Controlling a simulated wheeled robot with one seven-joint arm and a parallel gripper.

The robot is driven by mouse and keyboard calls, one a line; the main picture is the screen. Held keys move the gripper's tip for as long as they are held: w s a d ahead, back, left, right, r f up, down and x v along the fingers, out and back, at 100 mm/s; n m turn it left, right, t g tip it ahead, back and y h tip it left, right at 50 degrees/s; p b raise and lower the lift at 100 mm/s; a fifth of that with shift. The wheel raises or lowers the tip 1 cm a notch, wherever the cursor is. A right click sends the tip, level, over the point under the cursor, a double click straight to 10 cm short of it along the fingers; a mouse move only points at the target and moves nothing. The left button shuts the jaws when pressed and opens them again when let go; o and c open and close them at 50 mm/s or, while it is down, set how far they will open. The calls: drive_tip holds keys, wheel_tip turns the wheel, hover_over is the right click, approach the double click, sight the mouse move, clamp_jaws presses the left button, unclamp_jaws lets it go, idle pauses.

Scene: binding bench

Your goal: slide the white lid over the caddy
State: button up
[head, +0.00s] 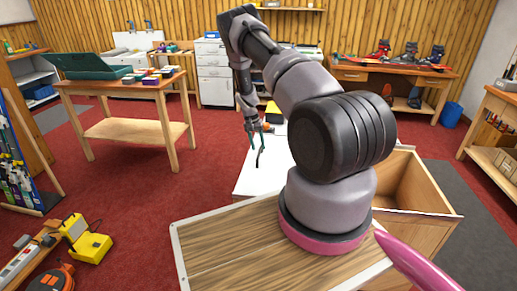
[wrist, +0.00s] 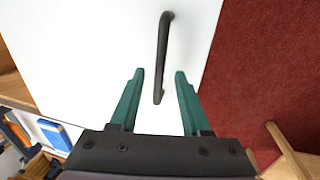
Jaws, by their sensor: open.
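The white lid (head: 275,160) lies flat left of and partly behind my arm in the head view. It fills the upper middle of the wrist view (wrist: 80,60), with a dark bar handle (wrist: 164,50) on it. The caddy (head: 420,190) seems to be the wooden box right of my arm; its visible part is open at the top. My arm hides where lid and caddy meet. My gripper (wrist: 160,75) is open above the lid. In the wrist view the handle's near end shows between the two green fingers; I cannot tell whether they touch it.
A wooden table (head: 130,87) with a green case (head: 92,65) stands at the left. A yellow tool (head: 85,238) lies at the lower left. A bench with boots (head: 380,68) stands at the back right. Red floor is clear left of the lid.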

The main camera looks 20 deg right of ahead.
drive_tip(key=shift+s+d+f, duration=0.1)
drive_tip(key=shift+d+f, duration=0.05)
drive_tip(key=shift+f, duration=0.65)
clamp_jaws()
idle(0.9)
